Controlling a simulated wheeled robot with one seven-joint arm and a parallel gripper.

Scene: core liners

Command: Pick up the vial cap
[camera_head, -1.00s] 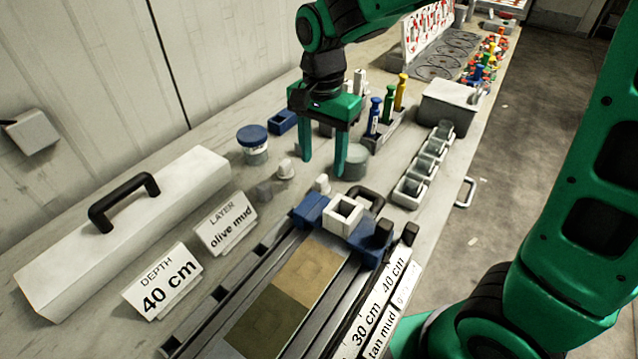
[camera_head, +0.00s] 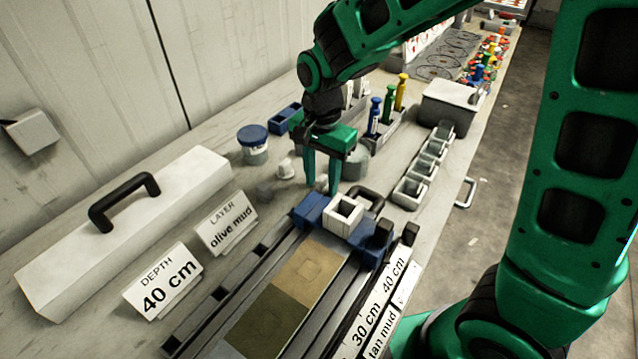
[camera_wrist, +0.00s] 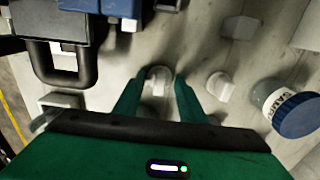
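A small pale cap (camera_wrist: 158,78) stands on the bench between the two fingertips of my gripper (camera_wrist: 155,82) in the wrist view. In the head view it shows only partly between the fingers (camera_head: 321,184). My gripper (camera_head: 321,188) points down, open, with its fingers on either side of this cap. I cannot tell whether either finger touches it. A second, similar pale cap-like piece (camera_wrist: 220,86) stands beside it, outside the fingers; it also shows in the head view (camera_head: 286,168). Which of the two is the vial cap is not marked.
A blue-lidded jar (camera_head: 253,146) and a small grey block (camera_head: 265,192) stand nearby. The core tray's blue end with a white square frame (camera_head: 343,215) and a black handle (camera_head: 372,199) are close to my gripper. A rack of coloured bottles (camera_head: 388,126) stands behind.

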